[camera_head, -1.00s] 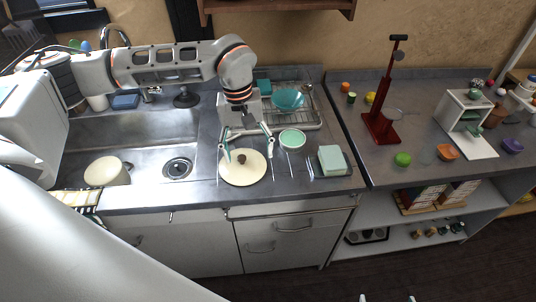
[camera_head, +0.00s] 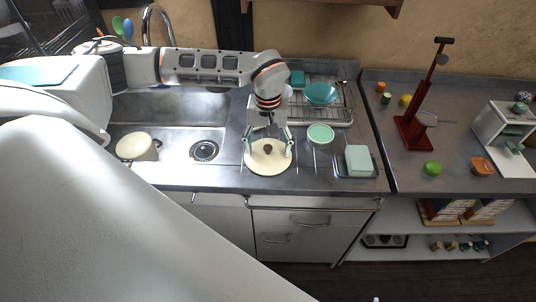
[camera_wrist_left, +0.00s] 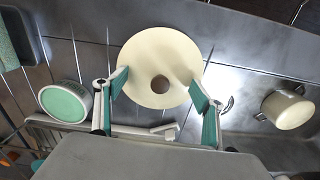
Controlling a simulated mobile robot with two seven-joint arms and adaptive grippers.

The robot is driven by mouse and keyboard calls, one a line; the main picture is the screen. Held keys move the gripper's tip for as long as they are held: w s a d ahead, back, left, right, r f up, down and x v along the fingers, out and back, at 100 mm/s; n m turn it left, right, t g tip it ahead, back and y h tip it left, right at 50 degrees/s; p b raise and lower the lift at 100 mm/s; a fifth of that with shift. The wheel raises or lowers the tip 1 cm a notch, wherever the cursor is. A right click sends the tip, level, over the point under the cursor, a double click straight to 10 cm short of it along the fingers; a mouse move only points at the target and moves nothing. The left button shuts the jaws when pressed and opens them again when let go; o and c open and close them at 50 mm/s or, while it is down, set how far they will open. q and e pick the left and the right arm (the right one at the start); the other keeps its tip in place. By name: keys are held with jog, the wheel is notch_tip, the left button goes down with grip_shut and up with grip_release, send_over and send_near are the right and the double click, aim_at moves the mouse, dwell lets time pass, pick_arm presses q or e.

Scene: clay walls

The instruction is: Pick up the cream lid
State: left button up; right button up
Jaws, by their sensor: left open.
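The cream lid (camera_head: 269,162) is a flat round disc with a dark brown knob at its centre, lying on the metal counter right of the sink. It also shows in the left wrist view (camera_wrist_left: 158,50), with the knob facing the camera. My left gripper (camera_head: 268,141) is open over the lid's back part. In the left wrist view, its teal-padded fingers (camera_wrist_left: 160,82) stand apart on either side of the brown knob, with nothing between them held. Whether the fingertips touch the lid I cannot tell. My right gripper is not in view.
A cream pot (camera_head: 136,147) sits in the sink left of the lid. A dish rack (camera_head: 336,112) with a teal bowl is behind.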

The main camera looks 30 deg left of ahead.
pick_arm(q)
jog(key=shift+s, duration=0.1)
grip_shut()
dwell(0.3)
